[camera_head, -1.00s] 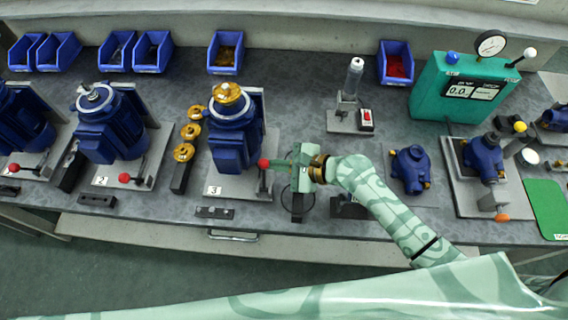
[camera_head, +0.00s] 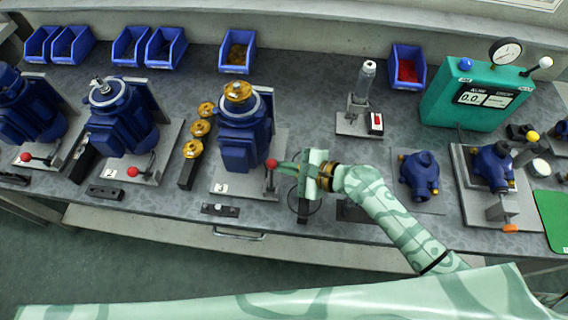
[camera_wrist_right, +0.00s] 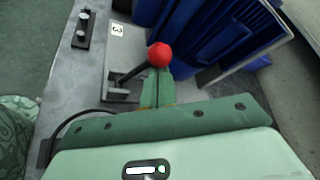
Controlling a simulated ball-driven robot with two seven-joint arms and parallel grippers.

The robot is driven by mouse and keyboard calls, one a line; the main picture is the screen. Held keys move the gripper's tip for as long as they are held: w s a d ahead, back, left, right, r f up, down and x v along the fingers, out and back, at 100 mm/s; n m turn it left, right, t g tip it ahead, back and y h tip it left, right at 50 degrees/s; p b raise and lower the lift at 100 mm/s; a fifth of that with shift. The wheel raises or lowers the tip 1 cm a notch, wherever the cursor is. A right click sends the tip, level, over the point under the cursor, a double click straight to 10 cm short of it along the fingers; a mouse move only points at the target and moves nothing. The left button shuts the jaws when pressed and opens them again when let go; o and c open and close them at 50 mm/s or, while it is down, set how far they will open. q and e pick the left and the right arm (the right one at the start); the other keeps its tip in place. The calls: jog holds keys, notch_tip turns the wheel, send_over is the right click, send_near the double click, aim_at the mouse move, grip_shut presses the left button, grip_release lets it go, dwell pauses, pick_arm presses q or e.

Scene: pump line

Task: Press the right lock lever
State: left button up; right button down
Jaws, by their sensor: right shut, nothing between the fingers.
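The right lock lever is a black rod with a red ball knob (camera_head: 271,164) beside the blue pump marked 3 (camera_head: 242,132). In the right wrist view its knob (camera_wrist_right: 159,54) is just beyond my fingertips, and the black rod slants away to a grey bracket (camera_wrist_right: 122,88). My right gripper (camera_head: 284,167) points left at the knob, with its fingers shut together and empty. Its fingers (camera_wrist_right: 157,92) look very close to the knob; I cannot tell whether they touch. My left gripper is not in view.
Pump 2 has its own red-knobbed lever (camera_head: 132,171) at left. Gold rings (camera_head: 199,128) stand on a rack left of pump 3. A bottle stand (camera_head: 362,97) and the teal gauge box (camera_head: 478,97) are right. A small dark block (camera_head: 220,210) lies at the bench's front.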

jog(key=shift+s, duration=0.1)
jog(key=shift+s+a+r+n+t+b, duration=0.1)
jog(key=shift+s+n+t+b, duration=0.25)
jog(key=shift+s+n+t, duration=0.2)
jog(key=shift+s+a+n+t+b, duration=0.2)
jog(key=shift+s+n+t+b, duration=0.5)
jog(key=shift+n+b, duration=0.35)
jog(key=shift+s+r+n+t+y+b, duration=0.1)
jog(key=shift+s+n+t+y+b, duration=0.15)
jog(key=shift+s+n+y+b, duration=0.25)
jog(key=shift+s+a+r, duration=0.15)
jog(key=shift+s+a, duration=0.1)
jog(key=shift+s, duration=0.45)
jog(key=shift+s, duration=0.15)
